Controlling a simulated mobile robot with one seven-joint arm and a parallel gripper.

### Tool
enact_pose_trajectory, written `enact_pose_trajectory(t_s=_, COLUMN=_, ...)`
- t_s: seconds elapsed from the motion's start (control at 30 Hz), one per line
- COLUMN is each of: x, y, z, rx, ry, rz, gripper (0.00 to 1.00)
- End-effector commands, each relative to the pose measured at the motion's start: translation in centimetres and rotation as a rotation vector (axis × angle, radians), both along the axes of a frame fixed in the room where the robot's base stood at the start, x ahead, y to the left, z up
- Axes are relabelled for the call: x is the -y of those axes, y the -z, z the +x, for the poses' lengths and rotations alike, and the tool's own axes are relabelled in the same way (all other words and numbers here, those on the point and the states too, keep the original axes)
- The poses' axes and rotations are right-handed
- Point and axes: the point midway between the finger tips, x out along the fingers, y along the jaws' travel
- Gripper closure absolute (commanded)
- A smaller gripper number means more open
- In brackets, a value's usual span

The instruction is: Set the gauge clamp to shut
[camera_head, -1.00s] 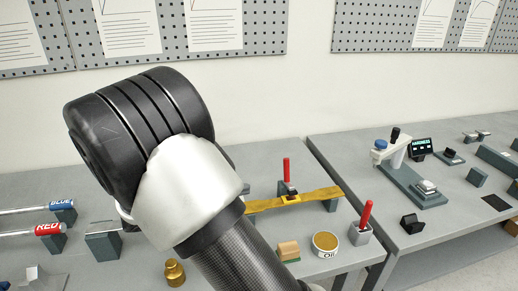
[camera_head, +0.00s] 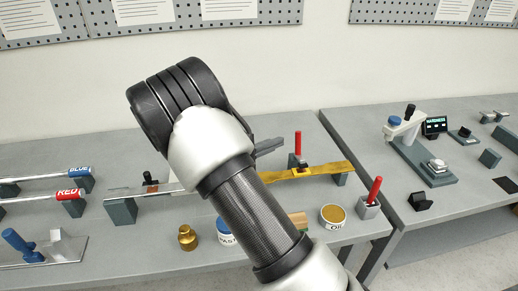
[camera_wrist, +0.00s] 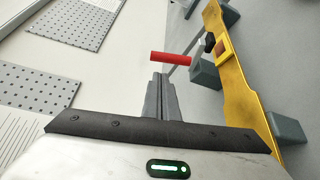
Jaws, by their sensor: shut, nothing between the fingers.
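What I take to be the gauge clamp (camera_head: 298,163) sits on the yellow dog-bone strip (camera_head: 335,169), with its red handle (camera_head: 298,143) standing upright. In the wrist view the red handle (camera_wrist: 172,58) lies just beyond my fingertips, and the clamp body (camera_wrist: 210,43) is by the strip (camera_wrist: 235,85). My gripper (camera_head: 280,145) is shut and empty, just left of the handle in the head view. Its shut fingers also show in the wrist view (camera_wrist: 158,80). They appear close to the handle; I cannot tell whether they touch.
A second red handle (camera_head: 374,189) stands in a grey block at the table's front right. An oil tin (camera_head: 332,216), a brass weight (camera_head: 187,238) and a partly hidden paste tin (camera_head: 226,235) stand in front. A hardness tester (camera_head: 420,150) is on the right table.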

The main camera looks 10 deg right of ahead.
Motion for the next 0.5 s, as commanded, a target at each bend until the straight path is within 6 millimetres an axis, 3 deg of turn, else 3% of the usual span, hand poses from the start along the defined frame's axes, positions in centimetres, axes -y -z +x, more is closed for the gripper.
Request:
enact_pose_trajectory(t_s=0.2, x=3.4, y=0.5, z=1.9, rx=0.001, ry=0.002, rz=0.0, gripper=1.0)
enact_pose_trajectory(t_s=0.5, x=4.9, y=0.8, z=2.8, rx=0.0, ry=-0.001, rz=0.0, gripper=1.0)
